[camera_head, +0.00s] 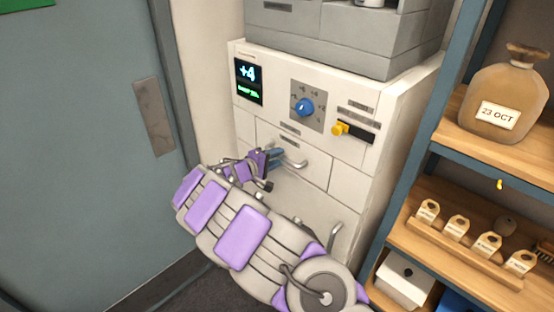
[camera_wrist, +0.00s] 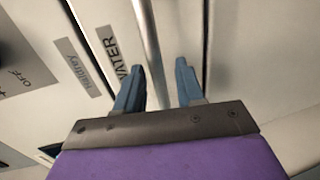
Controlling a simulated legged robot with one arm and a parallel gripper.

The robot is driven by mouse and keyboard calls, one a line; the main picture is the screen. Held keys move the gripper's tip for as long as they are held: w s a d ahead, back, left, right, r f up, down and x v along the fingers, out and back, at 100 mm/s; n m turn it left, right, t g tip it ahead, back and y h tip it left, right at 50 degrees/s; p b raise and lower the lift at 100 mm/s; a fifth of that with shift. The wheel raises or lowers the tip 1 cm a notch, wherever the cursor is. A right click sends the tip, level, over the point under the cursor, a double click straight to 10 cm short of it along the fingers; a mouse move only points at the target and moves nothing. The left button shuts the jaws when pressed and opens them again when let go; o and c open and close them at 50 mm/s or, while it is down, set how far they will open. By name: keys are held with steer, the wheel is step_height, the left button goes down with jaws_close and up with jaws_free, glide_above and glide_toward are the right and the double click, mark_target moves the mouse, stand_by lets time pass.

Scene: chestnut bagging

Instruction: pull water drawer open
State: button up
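The water drawer (camera_head: 314,172) is a pale front panel in the white cabinet, flush with the panels around it. Its metal bar handle (camera_head: 296,163) shows beside my gripper (camera_head: 275,157). In the wrist view, a label partly hidden by a finger ends in "ATER", next to the handle bar (camera_wrist: 149,40). My gripper's two blue fingers (camera_wrist: 161,88) are apart. The bar runs down into the gap between them, closer to the left finger. I cannot tell whether either finger touches it.
Above the drawer are a "+4" display (camera_head: 249,81), a blue knob (camera_head: 305,107) and a yellow-tipped lever (camera_head: 342,129). Another handle (camera_head: 335,236) is lower down. A shelf (camera_head: 480,180) with a jar (camera_head: 506,98) stands close on the right; a grey door (camera_head: 85,140) is on the left.

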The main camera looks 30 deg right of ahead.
steer(key=shift+d+f, duration=0.15)
steer(key=shift+d, duration=1.1)
steer(key=shift+w+a, duration=0.1)
steer(key=shift+a, duration=0.3)
jaws_close()
